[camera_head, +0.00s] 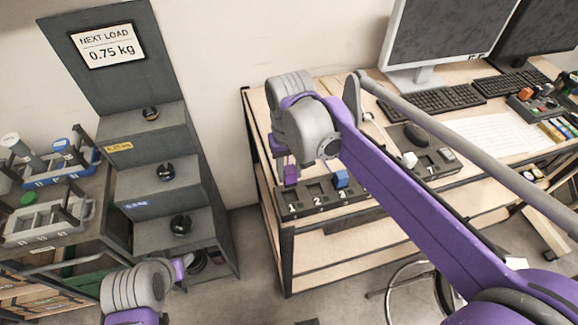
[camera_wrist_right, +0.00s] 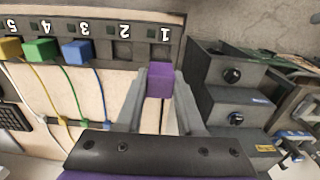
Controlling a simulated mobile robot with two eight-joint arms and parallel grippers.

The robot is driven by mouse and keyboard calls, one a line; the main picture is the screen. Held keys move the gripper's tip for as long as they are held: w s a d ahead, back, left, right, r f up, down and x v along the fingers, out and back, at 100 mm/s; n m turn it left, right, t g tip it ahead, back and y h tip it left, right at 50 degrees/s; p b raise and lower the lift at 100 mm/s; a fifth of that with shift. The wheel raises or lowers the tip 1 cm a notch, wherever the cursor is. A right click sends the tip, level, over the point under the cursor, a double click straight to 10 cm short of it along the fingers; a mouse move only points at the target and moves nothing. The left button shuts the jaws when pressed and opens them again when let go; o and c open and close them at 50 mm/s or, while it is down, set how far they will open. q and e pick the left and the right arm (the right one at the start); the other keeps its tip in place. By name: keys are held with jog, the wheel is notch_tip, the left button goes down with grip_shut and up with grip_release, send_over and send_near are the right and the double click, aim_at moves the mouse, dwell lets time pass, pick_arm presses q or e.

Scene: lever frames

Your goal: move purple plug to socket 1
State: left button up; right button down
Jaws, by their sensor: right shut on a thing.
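The purple plug (camera_head: 291,176) is a small block held between the fingers of my right gripper (camera_wrist_right: 158,98), which is shut on it. In the wrist view the purple plug (camera_wrist_right: 160,79) covers the strip's edge by socket 1 (camera_wrist_right: 158,50), whose dark opening shows just beyond it. The plug appears to be above the strip; whether it touches cannot be told. The numbered socket strip (camera_head: 310,197) lies along the desk edge. Socket 2 (camera_wrist_right: 122,51) is empty. My left gripper (camera_head: 182,266) is low at the left, away from the strip, its jaws unclear.
A blue plug (camera_wrist_right: 77,51) sits in socket 3, a green plug (camera_wrist_right: 40,49) by 4 and a yellow plug (camera_wrist_right: 10,48) by 5, with cables trailing. Grey steps (camera_head: 158,175) with black knobs stand left of the desk. A keyboard (camera_head: 425,101) and mouse (camera_head: 416,135) lie behind.

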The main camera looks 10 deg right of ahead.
aim_at(290, 185)
jog(key=shift+d+f+b, duration=0.1)
jog(key=shift+f+b, duration=0.45)
jog(key=shift+f, duration=0.55)
jog(key=shift+s+f+b, duration=0.1)
jog(key=shift+f+b, duration=0.7)
jog(key=shift+f, duration=0.75)
pick_arm(q)
jog(key=f, duration=0.1)
jog(key=s+f, duration=0.1)
jog(key=f, duration=0.1)
jog(key=s+f, duration=0.1)
jog(key=shift+f, duration=0.15)
pick_arm(e)
jog(key=shift+f, duration=0.25)
pick_arm(q)
jog(key=shift+s+f+g+b, duration=0.15)
jog(key=shift+f+g+b, duration=0.15)
jog(key=shift+f+b, duration=0.2)
pick_arm(e)
jog(key=shift+f, duration=0.85)
jog(key=shift+c, duration=0.2)
grip_release()
jog(key=shift+r, duration=0.1)
